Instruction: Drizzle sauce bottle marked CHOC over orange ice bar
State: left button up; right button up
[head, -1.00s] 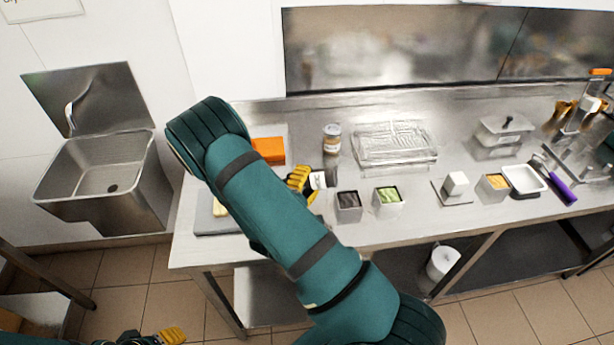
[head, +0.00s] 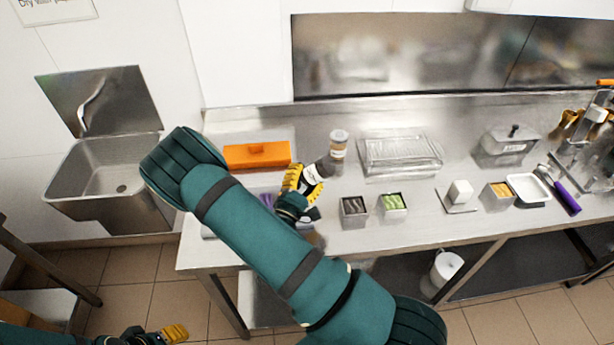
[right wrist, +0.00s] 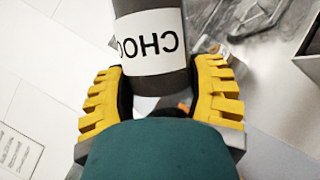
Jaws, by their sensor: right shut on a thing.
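My right gripper (head: 303,181) is shut on the sauce bottle (head: 310,185), which has a dark body and a white label. In the right wrist view the label on the bottle (right wrist: 150,42) reads CHOC, upside down, between the yellow fingers of the right gripper (right wrist: 160,95). The bottle is tilted above the counter's left part, its dark end toward the upper right. A long orange block (head: 257,155) lies at the counter's back left; I cannot tell whether it is the ice bar. My right arm hides much of the counter's left end. My left gripper (head: 172,333) is low at the bottom left, its opening unclear.
A lidded jar (head: 338,145) stands behind the bottle. Tubs with dark (head: 354,211) and green (head: 392,206) contents stand to its right. A clear-covered tray (head: 400,155) is farther back. A purple item (head: 267,200) shows beside my arm. A sink (head: 105,185) is at left.

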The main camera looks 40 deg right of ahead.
aim_at(306, 167)
dwell(0.3)
jog(key=m+g, duration=0.1)
jog(key=m, duration=0.3)
jog(key=shift+m+g, duration=0.4)
jog(key=shift+r+m+g+y, duration=0.25)
jog(key=shift+r+m+y, duration=0.35)
jog(key=shift+m, duration=0.5)
jog(key=shift+r+m+g+y, duration=0.25)
jog(key=shift+r+m+y, duration=0.15)
jog(key=shift+r+m, duration=0.5)
jog(key=shift+f, duration=0.2)
jog(key=shift+r+m+y, duration=0.5)
jog(key=shift+r+m, duration=0.4)
jog(key=shift+m, duration=0.5)
jog(key=shift+r+m+y, duration=0.3)
jog(key=shift+r+m, duration=0.3)
jog(key=shift+m, duration=0.2)
